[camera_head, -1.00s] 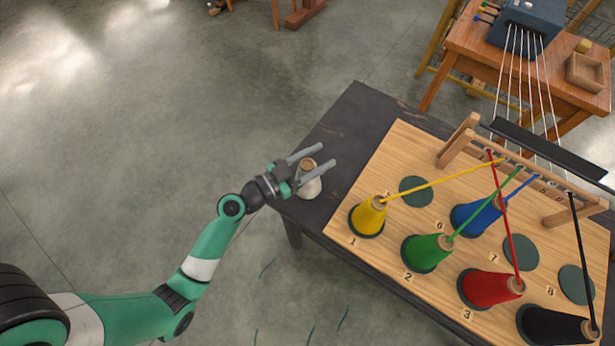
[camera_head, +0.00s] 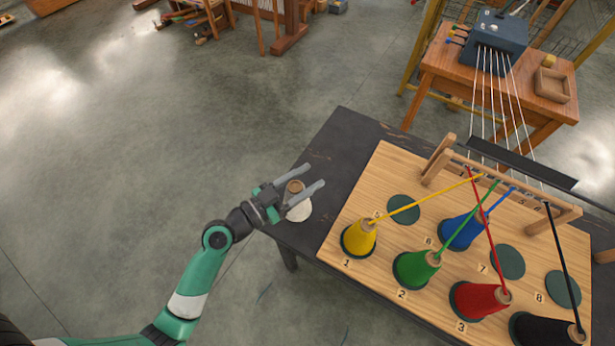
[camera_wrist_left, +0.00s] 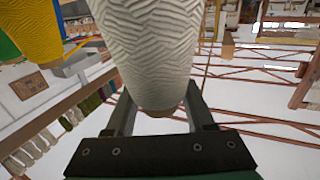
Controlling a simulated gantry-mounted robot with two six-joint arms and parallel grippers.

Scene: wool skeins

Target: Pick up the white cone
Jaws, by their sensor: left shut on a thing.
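The white cone (camera_head: 300,211) stands at the left end of the dark table, beside the wooden board, with its brown top (camera_head: 295,187) showing. My left gripper (camera_head: 314,176) is shut on it, one finger on each side near the top. The fingers hide part of the cone in the head view. In the left wrist view the ridged white cone (camera_wrist_left: 155,45) fills the top middle, its narrow end between the fingers of my left gripper (camera_wrist_left: 158,108). I cannot tell whether its base touches the table. My right gripper is not in view.
The wooden board (camera_head: 385,170) carries a yellow cone (camera_head: 360,239), a green cone (camera_head: 413,268), a blue cone (camera_head: 460,233), a red cone (camera_head: 475,299) and a black cone (camera_head: 535,330). Taut threads run from them to a wooden rack (camera_head: 500,180). Several dark round spots are empty.

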